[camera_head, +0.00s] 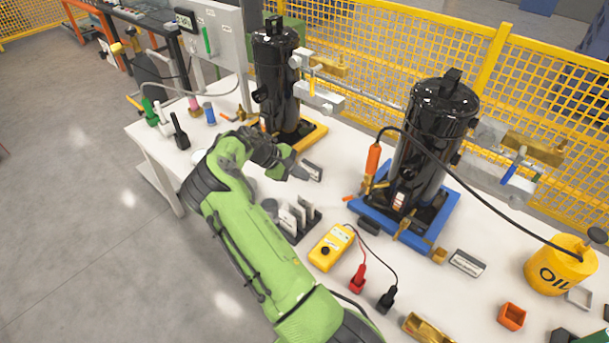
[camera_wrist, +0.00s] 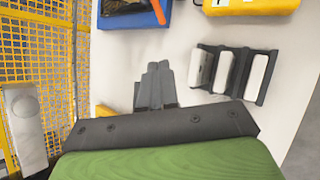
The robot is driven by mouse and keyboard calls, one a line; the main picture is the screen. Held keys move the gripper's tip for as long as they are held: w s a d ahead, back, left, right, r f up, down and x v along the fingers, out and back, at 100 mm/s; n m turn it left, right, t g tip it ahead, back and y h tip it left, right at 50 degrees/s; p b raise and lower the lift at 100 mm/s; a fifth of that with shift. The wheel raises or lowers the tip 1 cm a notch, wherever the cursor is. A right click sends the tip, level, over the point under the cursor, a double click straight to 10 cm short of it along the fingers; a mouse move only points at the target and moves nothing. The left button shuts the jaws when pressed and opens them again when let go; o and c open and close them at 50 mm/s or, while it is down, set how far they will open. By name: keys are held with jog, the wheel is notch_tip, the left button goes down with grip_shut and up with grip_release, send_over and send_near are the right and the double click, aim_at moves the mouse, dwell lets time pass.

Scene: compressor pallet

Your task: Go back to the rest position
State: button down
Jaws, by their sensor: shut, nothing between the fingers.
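My gripper (camera_head: 300,172) is shut and empty at the end of my green arm, above the white table in the head view. It is between the two black compressors, left of the one on the blue pallet. In the wrist view its grey fingers (camera_wrist: 157,72) lie together over the bare white table (camera_wrist: 118,75). A black rack with white plates (camera_head: 291,216) stands below the gripper in the head view; the rack (camera_wrist: 235,72) is right of the fingers in the wrist view. No rest position is marked in either view.
A black compressor (camera_head: 432,130) stands on a blue pallet (camera_head: 436,230); another (camera_head: 275,75) stands on a yellow pallet (camera_head: 313,133). A yellow meter (camera_head: 331,247) with leads and a yellow oil can (camera_head: 560,268) are on the table. Yellow fencing (camera_head: 400,45) runs behind. Open floor (camera_head: 80,200) lies left.

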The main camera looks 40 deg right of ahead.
dwell(0.3)
jog(key=s+a+r+m+t+y, duration=0.2)
jog(key=s+a+r+t+y, duration=0.15)
jog(key=a+r, duration=0.55)
jog(key=s+a+r+m+t+y, duration=0.2)
jog(key=s+a+r+t+y, duration=0.15)
jog(key=a+r, duration=0.55)
jog(key=s+a+r+t, duration=0.1)
jog(key=s+a+r, duration=0.1)
jog(key=s+a, duration=0.4)
jog(key=s+a+r+n+t, duration=0.1)
jog(key=s+a+r+t, duration=0.1)
jog(key=s+a, duration=0.4)
jog(key=s, duration=0.5)
jog(key=shift+a+r+t+y, duration=0.15)
jog(key=shift+a+t+y, duration=0.15)
jog(key=shift+a, duration=0.1)
